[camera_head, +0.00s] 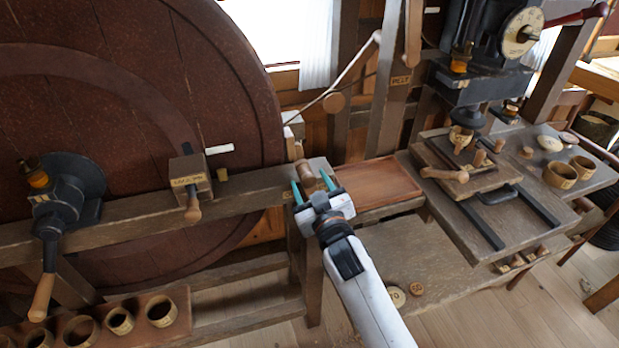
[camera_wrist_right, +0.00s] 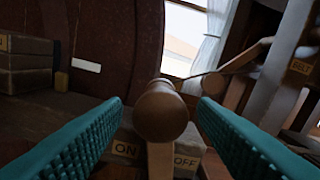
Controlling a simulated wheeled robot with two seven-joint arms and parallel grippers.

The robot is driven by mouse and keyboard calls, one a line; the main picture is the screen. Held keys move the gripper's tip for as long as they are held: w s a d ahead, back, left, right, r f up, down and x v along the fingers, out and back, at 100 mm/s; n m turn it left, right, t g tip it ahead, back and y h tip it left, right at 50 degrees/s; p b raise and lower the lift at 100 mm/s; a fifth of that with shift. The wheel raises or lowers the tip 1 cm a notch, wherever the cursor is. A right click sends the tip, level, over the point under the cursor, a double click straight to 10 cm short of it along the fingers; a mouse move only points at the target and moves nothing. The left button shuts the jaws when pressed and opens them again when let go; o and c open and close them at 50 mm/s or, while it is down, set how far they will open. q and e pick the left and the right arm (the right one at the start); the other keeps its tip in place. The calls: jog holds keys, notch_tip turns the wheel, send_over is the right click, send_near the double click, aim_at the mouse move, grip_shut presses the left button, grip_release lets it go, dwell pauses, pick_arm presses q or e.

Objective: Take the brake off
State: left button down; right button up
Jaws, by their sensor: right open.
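A wooden lever with a rounded knob (camera_head: 304,172) stands on the end of the beam beside the big dark wheel. In the right wrist view the knob (camera_wrist_right: 162,112) is large, with its pale stem between an ON label (camera_wrist_right: 125,148) on the left and an OFF label (camera_wrist_right: 187,162) on the right. No label calling it a brake is readable. My right gripper (camera_head: 313,184) is open, its teal fingers on either side of the knob, with a gap showing on both sides. My left gripper is not in view.
A labelled block with a wooden handle (camera_head: 191,183) sits further left on the beam; its lettering is unclear. A crank (camera_head: 62,200) is at far left. A BELT lever (camera_head: 360,62) rises behind. A shallow brown tray (camera_head: 385,184) lies right of the knob.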

jog(key=shift+w+a, duration=0.2)
jog(key=shift+w, duration=0.35)
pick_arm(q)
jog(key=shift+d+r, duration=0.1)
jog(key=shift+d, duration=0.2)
pick_arm(e)
jog(key=shift+w, duration=0.1)
jog(key=shift+c, duration=0.4)
